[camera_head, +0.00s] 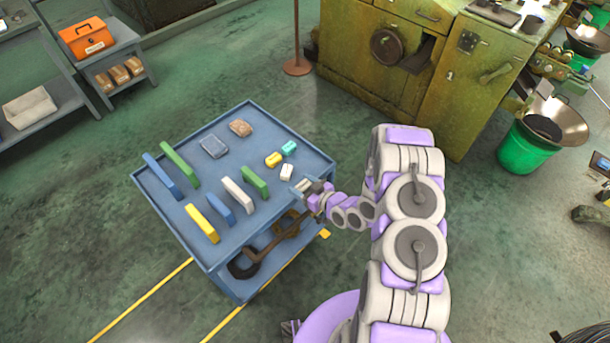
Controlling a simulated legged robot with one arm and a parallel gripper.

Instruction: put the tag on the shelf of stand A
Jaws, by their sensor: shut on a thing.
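My gripper (307,188) is at the right edge of the blue cart top (185,228), at the end of my bent arm. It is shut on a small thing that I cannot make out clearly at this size. A small white piece (287,172) lies on the cart just beyond the gripper. I cannot tell whether the held thing or any loose piece is the tag. No letter A is readable on any stand. A grey stand (122,41) with an orange toolbox (87,37) on top and a lower shelf (127,84) with brown boxes is at the upper left.
Several coloured bars, such as a yellow one (202,223), stand on the cart, with yellow (273,160) and teal (289,148) pieces nearby. A green machine (375,70) stands behind. A green bin (522,150) is at the right. Floor is open left of the cart.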

